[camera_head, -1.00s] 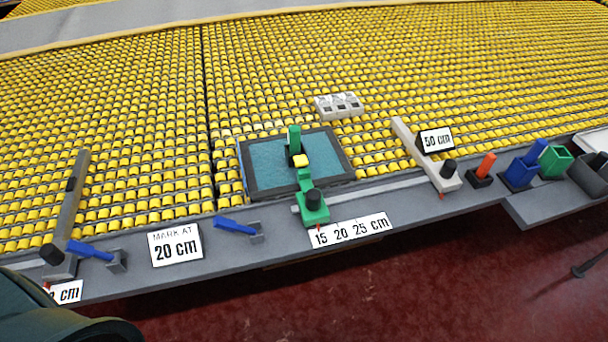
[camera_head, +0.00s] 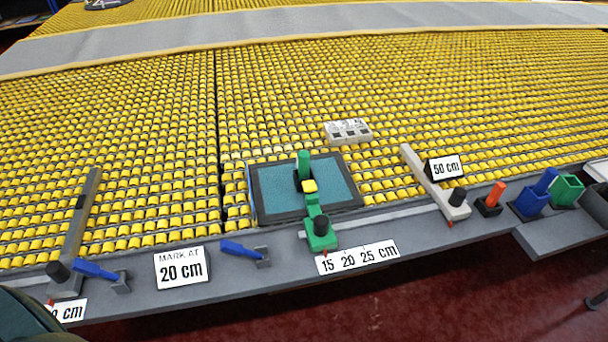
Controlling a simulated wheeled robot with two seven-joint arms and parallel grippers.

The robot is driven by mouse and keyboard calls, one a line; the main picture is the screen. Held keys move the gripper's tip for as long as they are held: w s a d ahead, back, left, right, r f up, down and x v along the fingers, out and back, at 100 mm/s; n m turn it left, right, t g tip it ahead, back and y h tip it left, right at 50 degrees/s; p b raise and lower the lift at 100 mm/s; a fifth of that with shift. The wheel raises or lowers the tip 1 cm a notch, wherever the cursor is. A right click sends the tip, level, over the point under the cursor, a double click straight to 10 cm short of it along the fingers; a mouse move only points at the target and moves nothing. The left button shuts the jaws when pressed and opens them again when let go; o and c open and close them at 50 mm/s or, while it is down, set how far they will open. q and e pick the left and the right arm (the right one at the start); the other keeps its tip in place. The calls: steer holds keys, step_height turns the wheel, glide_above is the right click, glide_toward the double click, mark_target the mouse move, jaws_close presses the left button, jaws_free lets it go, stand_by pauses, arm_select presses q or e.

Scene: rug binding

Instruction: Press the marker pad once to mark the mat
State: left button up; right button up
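A teal mat with a dark border (camera_head: 275,196) lies on the near edge of the yellow roller bed. A green marking device (camera_head: 320,236) with a black knob stands on the grey front rail, and its arm reaches over the mat. A small yellow pad (camera_head: 310,186) sits on that arm, beside an upright green block (camera_head: 303,163). I cannot tell whether the device touches the mat underneath. Neither of my grippers is in view. A dark rounded part at the lower left corner seems to be mine.
Signs on the rail read "MARK AT 20 cm" (camera_head: 181,267) and "15 20 25 cm" (camera_head: 357,257). A white stop arm (camera_head: 436,184), an orange-topped holder (camera_head: 490,200) and blue and green bins (camera_head: 567,190) are right.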

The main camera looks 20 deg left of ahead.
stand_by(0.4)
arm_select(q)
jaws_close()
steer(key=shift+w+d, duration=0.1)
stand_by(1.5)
